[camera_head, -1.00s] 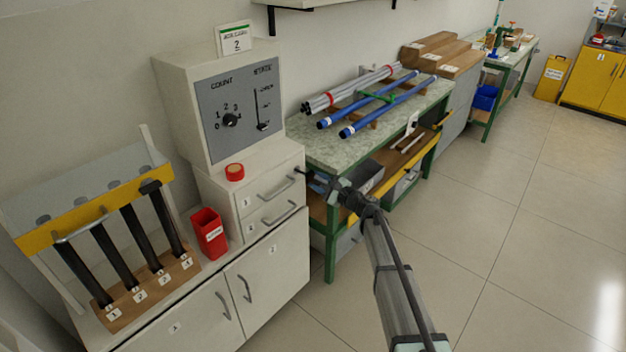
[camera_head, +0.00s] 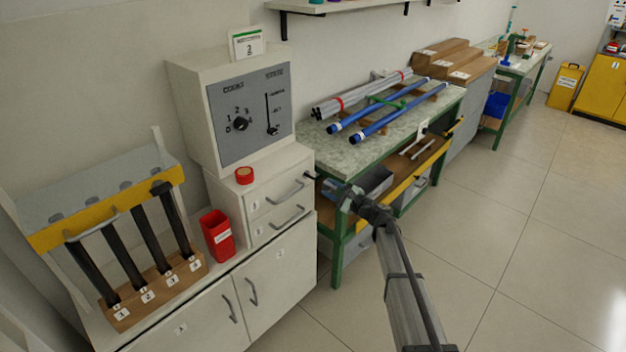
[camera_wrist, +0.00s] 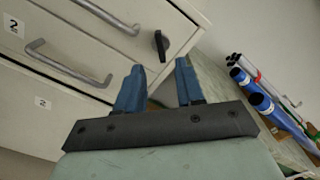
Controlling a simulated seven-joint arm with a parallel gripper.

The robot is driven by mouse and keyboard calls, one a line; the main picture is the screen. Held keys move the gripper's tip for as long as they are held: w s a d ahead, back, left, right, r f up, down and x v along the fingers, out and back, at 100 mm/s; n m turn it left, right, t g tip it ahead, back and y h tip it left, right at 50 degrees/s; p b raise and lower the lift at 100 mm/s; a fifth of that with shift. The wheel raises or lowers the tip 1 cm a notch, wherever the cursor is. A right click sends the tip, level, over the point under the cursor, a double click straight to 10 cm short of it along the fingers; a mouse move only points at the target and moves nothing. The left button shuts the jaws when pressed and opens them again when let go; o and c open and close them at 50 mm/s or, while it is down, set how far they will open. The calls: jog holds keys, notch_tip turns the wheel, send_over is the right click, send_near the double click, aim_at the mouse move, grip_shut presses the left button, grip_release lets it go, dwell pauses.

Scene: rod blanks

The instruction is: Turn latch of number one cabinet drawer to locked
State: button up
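The number one drawer (camera_head: 272,197) is the upper drawer of the small white cabinet and looks closed. Its latch (camera_head: 312,176) is a small dark knob at the drawer front's right end. In the wrist view the latch (camera_wrist: 161,45) is a black lever standing nearly upright in the picture, at an angle to the drawer handle (camera_wrist: 105,14). I cannot read a locked or unlocked mark. My gripper (camera_head: 332,188) is just right of the latch in the head view. In the wrist view my gripper (camera_wrist: 159,82) has its blue fingers apart, empty, with the latch beyond the gap between them.
Drawer two's handle (camera_wrist: 68,66) is below. A green-framed bench (camera_head: 385,150) with blue tubes (camera_head: 395,112) stands close on the right. A red tape roll (camera_head: 244,175) sits on the cabinet, and a red bin (camera_head: 217,235) stands to the left. The floor at right is clear.

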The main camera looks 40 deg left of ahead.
aim_at(311, 178)
jog(key=a, duration=0.9)
grip_shut()
jog(key=shift+d, duration=0.1)
